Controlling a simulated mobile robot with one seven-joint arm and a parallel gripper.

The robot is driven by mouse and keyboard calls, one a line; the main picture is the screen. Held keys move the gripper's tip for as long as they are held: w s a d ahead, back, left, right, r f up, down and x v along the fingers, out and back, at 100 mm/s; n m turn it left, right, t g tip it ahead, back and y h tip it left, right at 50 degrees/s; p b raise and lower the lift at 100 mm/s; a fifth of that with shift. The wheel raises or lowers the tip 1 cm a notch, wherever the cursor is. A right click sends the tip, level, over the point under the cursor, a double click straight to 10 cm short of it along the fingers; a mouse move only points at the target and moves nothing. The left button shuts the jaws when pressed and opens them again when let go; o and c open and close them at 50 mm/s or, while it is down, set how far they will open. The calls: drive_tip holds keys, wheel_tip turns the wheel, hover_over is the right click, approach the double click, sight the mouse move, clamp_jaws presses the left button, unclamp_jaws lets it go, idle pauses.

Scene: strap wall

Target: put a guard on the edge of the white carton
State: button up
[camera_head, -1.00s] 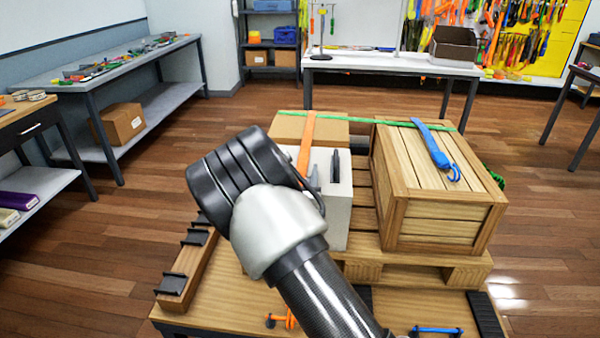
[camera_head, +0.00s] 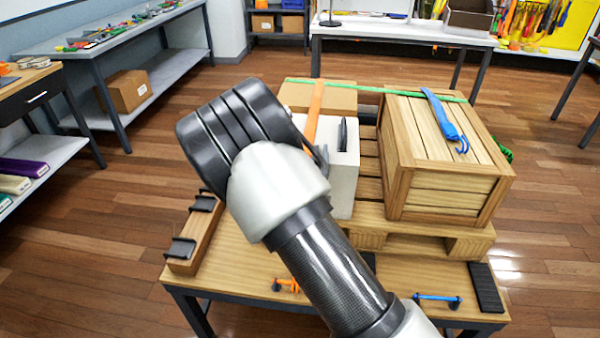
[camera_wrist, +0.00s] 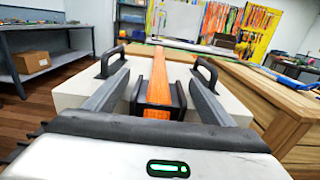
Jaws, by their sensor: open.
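The white carton (camera_head: 345,185) stands on the pallet and fills the lower middle of the wrist view (camera_wrist: 70,95). An orange strap (camera_head: 315,105) runs over it and shows between my fingers in the wrist view (camera_wrist: 159,70). A black guard (camera_wrist: 178,100) sits at the carton's near top edge, with raised sides flanking the strap; its contact with the edge is hidden. My gripper (camera_wrist: 158,88) is open, with one grey finger on each side of the guard. More black guards (camera_head: 180,248) sit on a wooden rail (camera_head: 205,235) at left. My arm hides part of the carton in the head view.
A slatted wooden crate (camera_head: 450,165) stands close on the carton's right, with a blue strap (camera_head: 445,120) on top. A cardboard box (camera_head: 338,97) is behind the carton. Black handles (camera_wrist: 206,75) rise from the carton beside my fingers. Floor is open at left.

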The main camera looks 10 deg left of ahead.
drive_tip(key=s, duration=1.2)
drive_tip(key=s+d+r+m+g+h, duration=0.1)
drive_tip(key=d+r+m+g+h, duration=0.1)
drive_tip(key=d+r+m+h, duration=0.3)
drive_tip(key=d+r+m+g+h, duration=0.1)
drive_tip(key=d+m+g+h, duration=0.15)
drive_tip(key=d, duration=0.55)
drive_tip(key=s+d+r+m+g+h, duration=0.1)
drive_tip(key=d+r+m+h, duration=0.2)
drive_tip(key=d+m, duration=0.25)
drive_tip(key=s+d+r+m+g+y, duration=0.2)
drive_tip(key=s+d+m+g, duration=0.95)
drive_tip(key=s, duration=0.45)
drive_tip(key=s+a+r+m+t+y, duration=0.45)
drive_tip(key=s+a+m+y, duration=0.25)
drive_tip(key=a+m+y, duration=0.3)
wheel_tip(320, 180, up, 17)
drive_tip(key=m+p, duration=0.1)
drive_tip(key=p, duration=1.5)
drive_tip(key=shift+h, duration=0.45)
